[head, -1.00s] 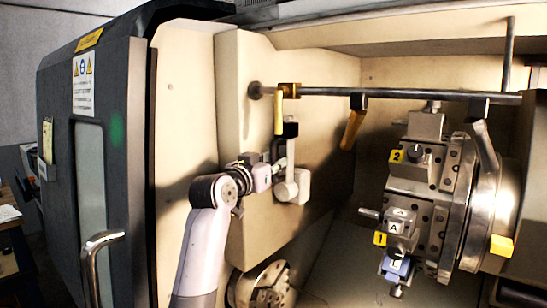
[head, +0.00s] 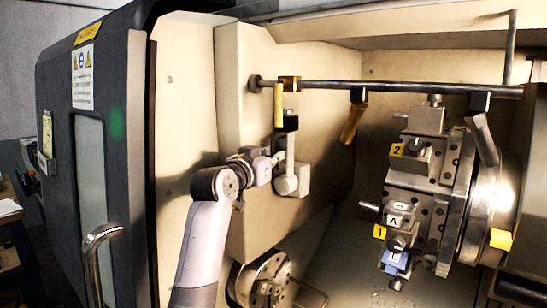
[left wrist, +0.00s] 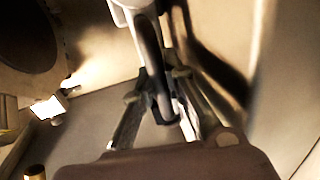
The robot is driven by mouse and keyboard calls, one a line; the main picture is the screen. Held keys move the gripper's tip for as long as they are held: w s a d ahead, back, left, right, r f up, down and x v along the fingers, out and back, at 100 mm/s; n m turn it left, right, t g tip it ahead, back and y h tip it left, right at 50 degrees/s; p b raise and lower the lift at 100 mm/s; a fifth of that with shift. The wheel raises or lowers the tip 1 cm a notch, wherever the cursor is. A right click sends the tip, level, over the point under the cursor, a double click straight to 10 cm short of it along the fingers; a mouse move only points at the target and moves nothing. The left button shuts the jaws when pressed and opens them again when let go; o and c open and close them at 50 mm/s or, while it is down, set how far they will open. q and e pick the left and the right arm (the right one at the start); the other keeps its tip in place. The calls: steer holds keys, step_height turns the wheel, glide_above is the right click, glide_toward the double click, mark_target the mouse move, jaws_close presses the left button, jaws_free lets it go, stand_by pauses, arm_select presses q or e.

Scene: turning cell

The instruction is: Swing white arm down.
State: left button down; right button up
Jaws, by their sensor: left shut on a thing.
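The white arm (head: 291,148) hangs from a black block (head: 289,122) on the cream inner wall, with a boxy pale end (head: 292,181) at its bottom. My left gripper (head: 279,158) reaches it from the left and is shut on it above that end. In the left wrist view, the fingers (left wrist: 155,108) lie on both sides of a dark, narrow section, with a white part (left wrist: 130,8) beyond. The exact contact is blurred. My right gripper is not in view.
A horizontal bar (head: 400,91) with a yellow piece (head: 279,105) and hanging nozzles (head: 354,118) runs above. A chuck (head: 262,280) sits below. The tool turret (head: 424,180) stands right, with clear space between. The door (head: 98,160) is left.

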mark_target(289, 168)
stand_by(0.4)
arm_select(q)
steer(key=shift+s+d+f+m+b, duration=0.15)
steer(key=shift+s+d+m+b, duration=0.05)
steer(key=shift+m+b, duration=0.25)
steer(key=d+m+b, duration=0.1)
steer(key=s+m+b, duration=0.1)
steer(key=b, duration=0.1)
steer(key=shift+s+d+f+m, duration=0.1)
steer(key=shift+d+f+m, duration=0.25)
steer(key=s+d+f+m+h+b, duration=0.3)
steer(key=f+m, duration=0.5)
steer(key=m, duration=0.8)
steer(key=shift+s+d+f+m+h+b, duration=0.2)
steer(key=shift+d+f+m+h+b, duration=0.15)
steer(key=shift+d+h, duration=0.4)
steer(key=shift+d+f, duration=0.15)
steer(key=shift+d, duration=0.05)
steer(key=c, duration=2.1)
jaws_free()
steer(key=shift+o, duration=1)
